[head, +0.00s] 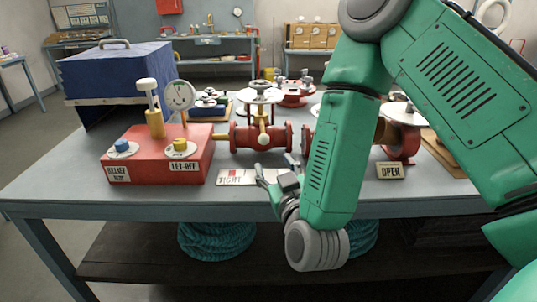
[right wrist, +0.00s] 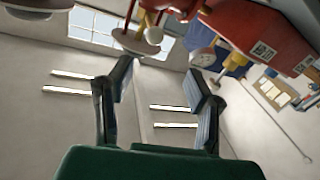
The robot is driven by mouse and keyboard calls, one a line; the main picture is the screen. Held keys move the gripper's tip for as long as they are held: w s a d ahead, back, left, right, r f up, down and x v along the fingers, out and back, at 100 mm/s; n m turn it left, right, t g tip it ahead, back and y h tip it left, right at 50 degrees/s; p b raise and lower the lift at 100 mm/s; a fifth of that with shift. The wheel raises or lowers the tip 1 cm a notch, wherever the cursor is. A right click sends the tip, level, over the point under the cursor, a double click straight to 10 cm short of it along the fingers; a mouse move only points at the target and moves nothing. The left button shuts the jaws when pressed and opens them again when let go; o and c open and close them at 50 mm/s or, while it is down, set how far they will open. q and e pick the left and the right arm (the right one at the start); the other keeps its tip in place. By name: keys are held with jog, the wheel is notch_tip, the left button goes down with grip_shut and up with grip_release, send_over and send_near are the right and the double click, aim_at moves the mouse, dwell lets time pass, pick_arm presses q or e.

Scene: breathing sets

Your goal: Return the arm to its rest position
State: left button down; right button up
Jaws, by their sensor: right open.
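My right arm is green and comes in from the right in the head view. My right gripper (head: 276,176) is at the front edge of the table, just beside the "TIGHT" sign (head: 237,178), with its fingers apart. In the right wrist view the open gripper (right wrist: 160,85) shows two dark fingers with nothing between them. My left gripper is not in view.
The grey table (head: 90,195) carries a red box (head: 150,165) with a gauge (head: 180,95), red valves (head: 262,138), a blue case (head: 115,70) and an "OPEN" sign (head: 390,171). My right forearm hides part of the pipework. Coiled teal hose (head: 215,242) lies on the shelf below.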

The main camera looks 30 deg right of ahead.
jog(key=s+a+f+n+g+y+b, duration=0.1)
jog(key=s+a+f+g+y+b, duration=0.25)
jog(key=f, duration=0.85)
jog(key=s+f+n+g+y, duration=0.15)
jog(key=s+f+g, duration=0.4)
jog(key=f, duration=0.75)
jog(key=s+d+f+g+b, duration=0.1)
jog(key=s+f+g, duration=0.2)
jog(key=s, duration=0.6)
jog(key=s+f+g, duration=0.4)
jog(key=s+f, duration=0.4)
jog(key=s, duration=0.1)
jog(key=shift+d+m+g+b, duration=0.3)
jog(key=shift+d+m+b, duration=0.05)
jog(key=shift+m+b, duration=0.1)
jog(key=shift+w, duration=0.1)
dwell(1.7)
